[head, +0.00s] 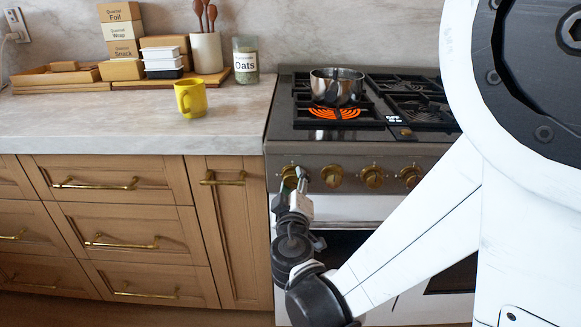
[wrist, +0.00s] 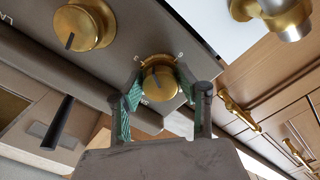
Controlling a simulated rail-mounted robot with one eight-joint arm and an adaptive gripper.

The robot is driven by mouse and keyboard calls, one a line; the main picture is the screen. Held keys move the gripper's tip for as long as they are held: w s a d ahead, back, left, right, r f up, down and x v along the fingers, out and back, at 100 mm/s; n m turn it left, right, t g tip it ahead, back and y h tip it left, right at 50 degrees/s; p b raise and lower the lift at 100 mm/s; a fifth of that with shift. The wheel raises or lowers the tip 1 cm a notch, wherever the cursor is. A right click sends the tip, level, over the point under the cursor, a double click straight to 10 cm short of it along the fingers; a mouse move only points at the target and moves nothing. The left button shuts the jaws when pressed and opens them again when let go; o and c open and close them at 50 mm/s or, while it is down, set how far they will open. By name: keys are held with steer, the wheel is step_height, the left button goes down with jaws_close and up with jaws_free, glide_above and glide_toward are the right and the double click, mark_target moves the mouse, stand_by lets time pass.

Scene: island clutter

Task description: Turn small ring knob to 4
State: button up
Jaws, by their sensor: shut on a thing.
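The gold knob (head: 287,172) at the left end of the stove's front panel is partly hidden by my gripper (head: 298,184) in the head view. In the wrist view the same knob (wrist: 160,88) sits between my green-padded fingers, one on each side, and my gripper (wrist: 159,84) is shut on it. A dark pointer line shows on the knob's face.
Brass drawer handles (head: 95,184) stick out below.

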steer(key=o, duration=1.1)
steer(key=shift+o, duration=0.2)
steer(key=s, duration=0.7)
steer(key=shift+s+a, duration=0.2)
steer(key=shift+s, duration=0.15)
steer(key=s+d+f+m+g+h, duration=0.1)
steer(key=s+d+m+g+h, duration=0.15)
steer(key=d, duration=0.55)
steer(key=s+d+m+g+h, duration=0.1)
steer(key=d+m+g, duration=0.3)
steer(key=d, duration=0.4)
steer(key=s+d+m+g+y, duration=0.25)
steer(key=s+g+y, duration=0.25)
steer(key=s, duration=0.9)
step_height(320, 180, up, 18)
steer(key=p, duration=1.8)
steer(key=shift+w+a+r+t, duration=0.2)
steer(key=shift+w+a+t, duration=0.05)
steer(key=shift+a+t, duration=0.1)
